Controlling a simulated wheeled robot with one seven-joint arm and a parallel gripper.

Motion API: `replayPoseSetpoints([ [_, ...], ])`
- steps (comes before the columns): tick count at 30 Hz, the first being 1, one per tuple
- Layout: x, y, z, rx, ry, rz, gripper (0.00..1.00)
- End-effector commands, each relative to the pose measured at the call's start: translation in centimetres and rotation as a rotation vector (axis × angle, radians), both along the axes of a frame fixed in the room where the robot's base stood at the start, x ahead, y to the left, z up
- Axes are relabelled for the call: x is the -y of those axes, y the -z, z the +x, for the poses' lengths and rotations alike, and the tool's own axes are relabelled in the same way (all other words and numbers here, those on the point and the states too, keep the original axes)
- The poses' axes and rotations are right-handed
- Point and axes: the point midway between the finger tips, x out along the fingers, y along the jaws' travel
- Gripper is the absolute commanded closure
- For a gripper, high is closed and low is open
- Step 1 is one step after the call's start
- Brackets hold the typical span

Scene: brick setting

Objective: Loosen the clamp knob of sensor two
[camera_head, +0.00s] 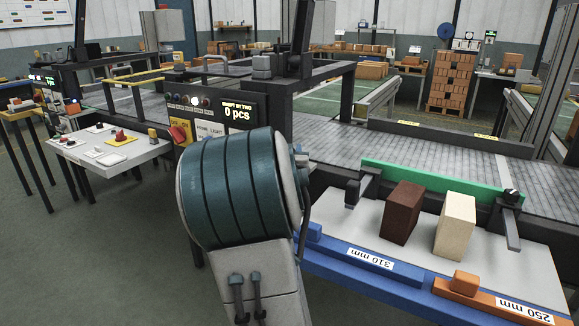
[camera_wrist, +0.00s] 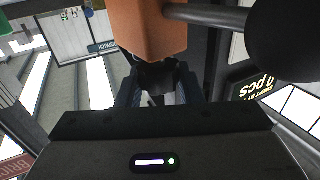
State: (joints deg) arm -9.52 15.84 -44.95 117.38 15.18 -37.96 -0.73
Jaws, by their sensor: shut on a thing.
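In the wrist view, my gripper (camera_wrist: 156,92) is shut on a dark knob (camera_wrist: 157,74), with one blue-grey finger on each side. The knob is just below an orange block (camera_wrist: 150,28) in the picture, which looks like a sensor body or its clamp. A grey rod (camera_wrist: 205,16) runs from the block to a large black round part (camera_wrist: 295,38). I cannot read a number on the sensor. In the head view my own arm fills the middle, and the gripper and knob are hidden.
A counter display reading 0 pcs (camera_head: 238,113) is behind my arm, beside the conveyor (camera_head: 370,150). A brown block (camera_head: 402,212) and a cream block (camera_head: 455,226) stand on a pale table. Blue (camera_head: 375,270) and orange (camera_head: 480,298) gauge bars lie along its front edge.

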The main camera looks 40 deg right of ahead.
Motion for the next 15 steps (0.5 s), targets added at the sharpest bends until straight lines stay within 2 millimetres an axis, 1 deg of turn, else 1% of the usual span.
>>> replayPoseSetpoints([
  [1,0.19,0.76,-0.21,0.002,-0.023,0.002,0.89],
  [15,0.22,0.35,-0.14,-0.005,-0.272,0.001,0.89],
])
